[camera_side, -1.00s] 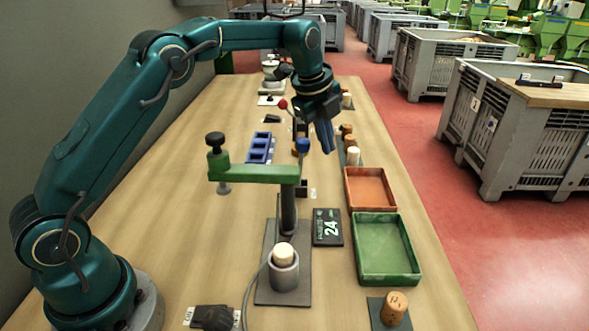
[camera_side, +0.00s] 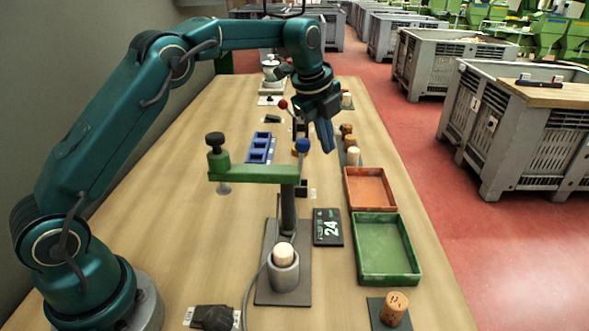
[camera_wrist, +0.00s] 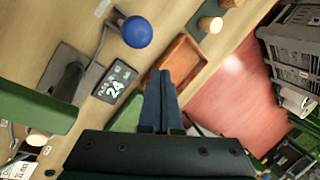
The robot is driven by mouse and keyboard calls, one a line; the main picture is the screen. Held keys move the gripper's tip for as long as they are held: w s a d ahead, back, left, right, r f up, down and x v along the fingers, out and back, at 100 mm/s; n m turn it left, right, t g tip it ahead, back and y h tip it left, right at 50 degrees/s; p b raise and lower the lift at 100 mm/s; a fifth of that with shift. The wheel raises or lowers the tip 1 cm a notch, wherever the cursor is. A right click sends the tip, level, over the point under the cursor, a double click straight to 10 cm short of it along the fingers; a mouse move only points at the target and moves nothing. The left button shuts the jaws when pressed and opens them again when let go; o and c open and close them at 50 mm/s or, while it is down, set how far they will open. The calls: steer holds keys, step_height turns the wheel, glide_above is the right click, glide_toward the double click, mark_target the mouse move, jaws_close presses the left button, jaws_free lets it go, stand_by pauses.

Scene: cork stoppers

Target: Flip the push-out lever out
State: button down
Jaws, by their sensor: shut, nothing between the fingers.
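My gripper (camera_side: 327,150) hangs fingers down, shut and empty; the shut fingers also show in the wrist view (camera_wrist: 163,75). A lever with a blue ball knob (camera_side: 303,146) stands just left of my fingertips in the side view. The knob also shows in the wrist view (camera_wrist: 136,32), up and left of the fingers and apart from them. A second lever with a red ball knob (camera_side: 282,104) is farther back, partly hidden behind the green arm's surroundings. I cannot tell by looks which is the push-out lever.
A green-armed stand (camera_side: 255,173) holds a pale cork in its grey cup (camera_side: 284,270). A display reading 24 (camera_side: 328,227), an orange tray (camera_side: 370,205) and a green tray (camera_side: 413,278) lie to the right. A blue rack (camera_side: 260,148) and several corks stand farther back.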

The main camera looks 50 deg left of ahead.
mark_target(302, 141)
steer(key=shift+r, duration=0.7)
steer(key=c, duration=1.5)
jaws_free()
steer(key=v, duration=0.4)
steer(key=shift+r, duration=0.1)
steer(key=o, duration=0.5)
steer(key=shift+s+a+r, duration=0.1)
steer(key=shift+a+r, duration=0.05)
steer(key=o, duration=0.5)
steer(key=shift+a+f+m+y, duration=0.25)
steer(key=shift+a+m+y, duration=0.05)
steer(key=shift+a+m, duration=0.2)
steer(key=a+f+m+y, duration=0.1)
steer(key=a+m, duration=0.1)
steer(key=a+f+m, duration=0.2)
steer(key=m, duration=0.1)
steer(key=shift+a+f+y, duration=0.1)
steer(key=shift+a+y, duration=0.05)
steer(key=shift+y, duration=0.25)
steer(key=f, duration=0.1)
steer(key=f+m, duration=0.1)
steer(key=f, duration=0.1)
steer(key=shift+s+d+f+m, duration=0.2)
steer(key=shift+d+m, duration=0.05)
steer(key=shift+m, duration=0.15)
steer(key=x, duration=0.4)
steer(key=shift+d, duration=0.1)
steer(key=shift+w+f, duration=0.15)
steer(key=shift+f, duration=0.2)
